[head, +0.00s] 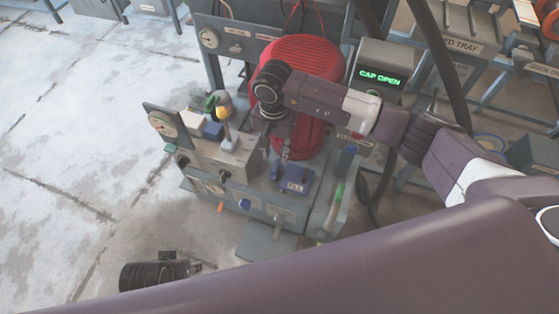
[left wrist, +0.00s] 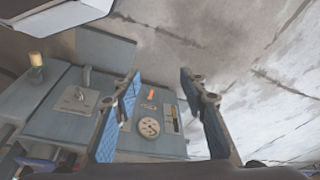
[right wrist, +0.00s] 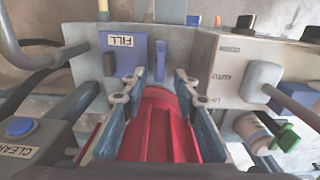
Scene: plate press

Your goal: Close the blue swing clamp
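A blue block labelled FILL (head: 297,182) sits at the front of the press, below the red drum; in the right wrist view it (right wrist: 124,58) has an upright blue bar (right wrist: 160,60) beside it. I cannot tell for certain whether this is the swing clamp or whether it is closed. My right gripper (head: 287,152) points down just above the FILL block. In the right wrist view its fingers (right wrist: 157,88) are apart, with nothing gripped between them. My left gripper (left wrist: 158,80) is open and empty, near the press's front left in the head view (head: 195,267).
The red ribbed drum (head: 305,55) stands behind the FILL block and partly behind my right arm. A display reads CAP OPEN (head: 381,78). Bare floor (head: 80,150) lies left.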

